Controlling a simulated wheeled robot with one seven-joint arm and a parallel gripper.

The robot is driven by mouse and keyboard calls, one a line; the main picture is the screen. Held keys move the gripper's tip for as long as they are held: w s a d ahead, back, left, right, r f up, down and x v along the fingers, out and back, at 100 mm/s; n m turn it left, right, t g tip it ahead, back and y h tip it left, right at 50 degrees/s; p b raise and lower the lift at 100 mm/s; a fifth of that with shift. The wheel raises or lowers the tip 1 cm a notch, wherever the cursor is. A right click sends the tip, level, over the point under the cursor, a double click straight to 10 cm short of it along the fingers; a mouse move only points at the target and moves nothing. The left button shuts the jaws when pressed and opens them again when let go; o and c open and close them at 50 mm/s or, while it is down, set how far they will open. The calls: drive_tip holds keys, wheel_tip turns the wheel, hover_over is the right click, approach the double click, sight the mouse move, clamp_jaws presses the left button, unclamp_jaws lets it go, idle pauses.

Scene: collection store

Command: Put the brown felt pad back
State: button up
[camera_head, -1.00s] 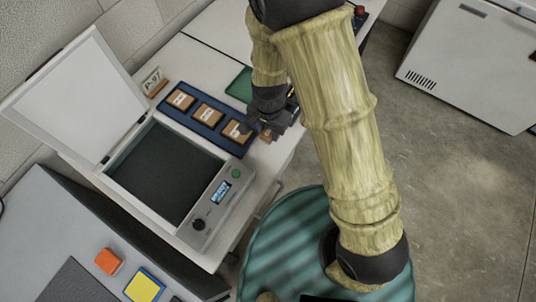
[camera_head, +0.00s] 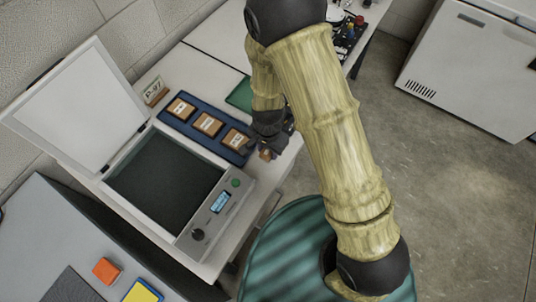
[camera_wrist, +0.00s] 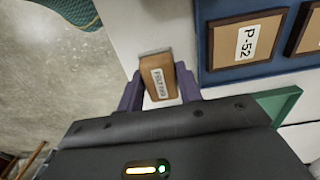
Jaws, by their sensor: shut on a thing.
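The brown felt pad (camera_wrist: 158,78), a small brown block with a white label, is held between the purple fingers of my gripper (camera_wrist: 160,90) in the wrist view. In the head view the pad (camera_head: 265,155) shows below my gripper (camera_head: 266,148), just right of the blue tray's (camera_head: 169,121) near end. The pad is over the pale table top, apart from the tray. Whether it touches the table I cannot tell. The tray holds three brown framed plaques; the nearest (camera_head: 236,139) reads P-52 in the wrist view (camera_wrist: 249,42).
A scanner with a raised lid (camera_head: 80,105) and dark bed (camera_head: 165,178) stands left of the tray. A card marked P-97 (camera_head: 155,91) stands behind. Orange (camera_head: 106,270) and yellow (camera_head: 143,292) blocks lie on the grey surface at front.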

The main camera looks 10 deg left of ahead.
sight(268, 156)
drive_tip(key=shift+f, duration=0.1)
drive_tip(key=shift+f, duration=1.95)
drive_tip(key=shift+f, duration=0.2)
drive_tip(key=o, duration=1.1)
drive_tip(key=shift+r, duration=0.1)
wheel_tip(268, 156, up, 12)
drive_tip(key=shift+r, duration=0.15)
